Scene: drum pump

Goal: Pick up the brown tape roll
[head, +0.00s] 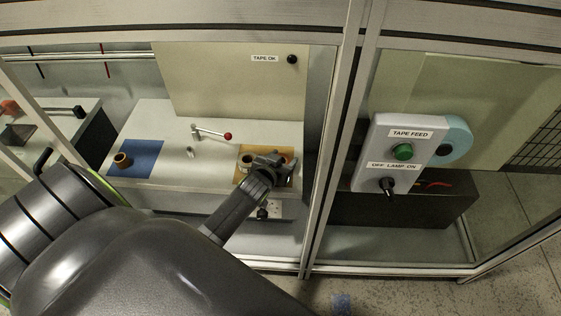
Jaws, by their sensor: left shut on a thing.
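My left gripper (275,163) reaches in from the left over the orange mat (240,177) and is shut on a roll. The fingers largely cover what they hold. A small brown tape roll (246,160) with a dark core shows at the left side of the gripper, over the mat. Whether it is clear of the mat cannot be told. Another small brown roll (123,160) sits on the blue mat (142,165) at the left of the bench. My right gripper does not show.
A lever with a red knob (228,136) stands mid-bench, behind the mats. Frame posts (338,130) stand right of the arm. A grey panel (396,155) with a green button and black knob is at the right. A cream board (235,80) backs the bench.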

